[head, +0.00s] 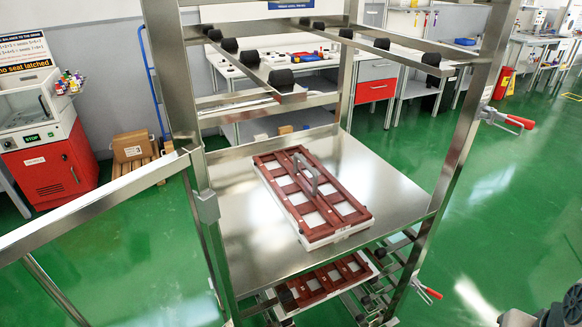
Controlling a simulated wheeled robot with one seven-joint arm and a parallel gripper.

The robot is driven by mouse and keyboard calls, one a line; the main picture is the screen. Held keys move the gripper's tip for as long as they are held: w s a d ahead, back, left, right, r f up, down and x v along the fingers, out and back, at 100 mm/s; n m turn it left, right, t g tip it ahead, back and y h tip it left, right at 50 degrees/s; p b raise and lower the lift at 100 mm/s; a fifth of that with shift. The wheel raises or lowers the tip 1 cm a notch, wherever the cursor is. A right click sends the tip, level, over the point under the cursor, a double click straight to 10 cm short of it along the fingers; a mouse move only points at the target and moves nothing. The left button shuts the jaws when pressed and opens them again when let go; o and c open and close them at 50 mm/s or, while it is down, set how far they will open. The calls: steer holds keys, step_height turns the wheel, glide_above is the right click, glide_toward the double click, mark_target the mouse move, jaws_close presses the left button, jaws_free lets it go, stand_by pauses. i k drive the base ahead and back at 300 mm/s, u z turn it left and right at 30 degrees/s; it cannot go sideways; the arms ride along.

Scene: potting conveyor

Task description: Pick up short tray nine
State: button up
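A tray (318,207) with a red-brown grid frame over white panels lies flat on the metal shelf of a rack, in the middle of the head view. A grey upright handle (303,176) stands on its centre. A second tray of the same look (322,279) sits lower in the rack, partly hidden under the shelf. I cannot read a number on either, so I cannot tell which is tray nine. My gripper is not in view. A dark and grey part at the bottom right corner may be my arm.
The steel shelf (395,196) has bare room around the upper tray. Rack posts (468,125) and overhead rails with black rollers (283,78) frame it. A metal rail (95,208) runs at left. Red-handled clamps (518,122) stick out at right. Green floor is clear at right.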

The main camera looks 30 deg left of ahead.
mark_target(318, 207)
steer(key=u, duration=0.9)
steer(key=i, duration=0.9)
steer(key=u, duration=0.7)
